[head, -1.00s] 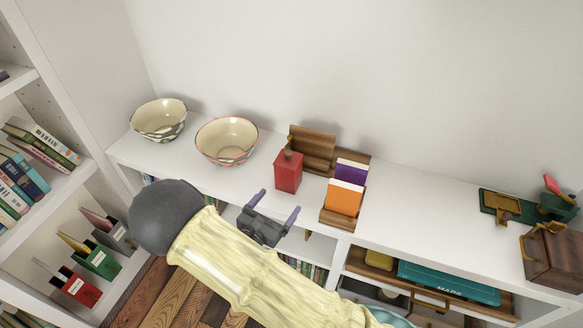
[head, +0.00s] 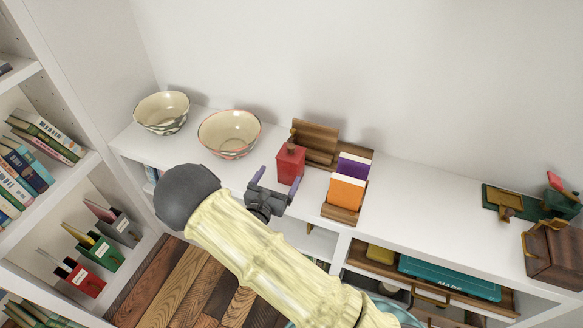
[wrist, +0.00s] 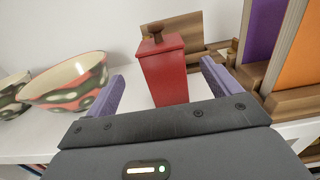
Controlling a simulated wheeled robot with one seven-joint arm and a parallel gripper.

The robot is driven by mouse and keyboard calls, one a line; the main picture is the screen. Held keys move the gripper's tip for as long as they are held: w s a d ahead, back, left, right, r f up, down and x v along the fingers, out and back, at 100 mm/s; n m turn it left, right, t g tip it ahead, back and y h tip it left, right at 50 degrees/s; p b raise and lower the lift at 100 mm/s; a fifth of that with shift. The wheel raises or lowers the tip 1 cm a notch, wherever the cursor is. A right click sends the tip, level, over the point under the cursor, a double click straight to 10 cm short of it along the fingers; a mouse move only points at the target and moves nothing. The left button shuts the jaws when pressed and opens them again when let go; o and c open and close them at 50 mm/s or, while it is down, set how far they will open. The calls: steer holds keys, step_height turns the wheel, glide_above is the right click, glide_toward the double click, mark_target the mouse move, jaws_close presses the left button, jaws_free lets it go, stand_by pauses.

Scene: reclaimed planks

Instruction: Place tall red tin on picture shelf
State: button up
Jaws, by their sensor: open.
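The tall red tin (head: 290,165) stands upright on the white shelf top, with a brown knob on its lid. It also shows in the wrist view (wrist: 165,77), between and just beyond the two purple fingers. My gripper (head: 275,180) is open and empty, right in front of the tin. A small wooden picture shelf (head: 317,143) with a raised back stands behind and to the right of the tin; the tin hides part of it in the wrist view (wrist: 183,30).
A wooden holder (head: 341,214) with an orange and a purple card stands close to the right of the tin. Two patterned bowls (head: 229,134) (head: 162,112) stand to the left. The white top (head: 405,205) is clear farther right, up to a wooden box (head: 553,254).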

mark_target(286, 164)
steer(key=shift+x, duration=2.4)
steer(key=shift+w, duration=0.1)
steer(key=w, duration=0.1)
steer(key=w+d, duration=0.1)
steer(key=w+d+f, duration=0.1)
steer(key=w, duration=0.1)
steer(key=shift+d, duration=0.1)
steer(key=shift+w, duration=0.4)
steer(key=shift+s+a, duration=0.2)
steer(key=shift+d, duration=0.1)
steer(key=shift+c, duration=0.4)
